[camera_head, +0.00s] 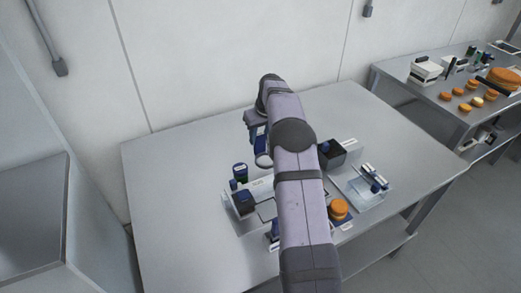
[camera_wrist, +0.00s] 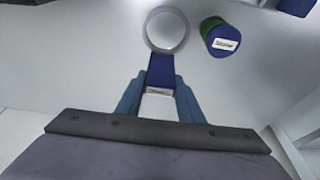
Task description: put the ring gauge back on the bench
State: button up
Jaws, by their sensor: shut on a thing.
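The ring gauge is a pale ring on a blue handle (camera_wrist: 160,68) with a small white label. My gripper (camera_wrist: 160,84) is shut on this handle, and the ring points away from the fingers in the wrist view. In the head view, the ring gauge (camera_head: 263,161) shows beside my arm, over the back middle of the grey bench (camera_head: 175,190). My gripper (camera_head: 257,138) is partly hidden by my arm there. I cannot tell whether the gauge touches the bench top.
A blue and green cylinder (camera_wrist: 222,40) stands right of the ring; a similar one (camera_head: 240,172) shows in the head view. A dark box (camera_head: 331,153), a clear tray (camera_head: 366,193) and an orange round (camera_head: 339,209) are right of my arm. The bench's left side is clear.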

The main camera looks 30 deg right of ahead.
aim_at(260, 148)
jog(key=shift+f+p, duration=0.95)
jog(key=shift+f, duration=1.85)
jog(key=shift+f, duration=0.1)
jog(key=shift+f, duration=0.15)
jog(key=o, duration=0.8)
jog(key=shift+o, duration=0.2)
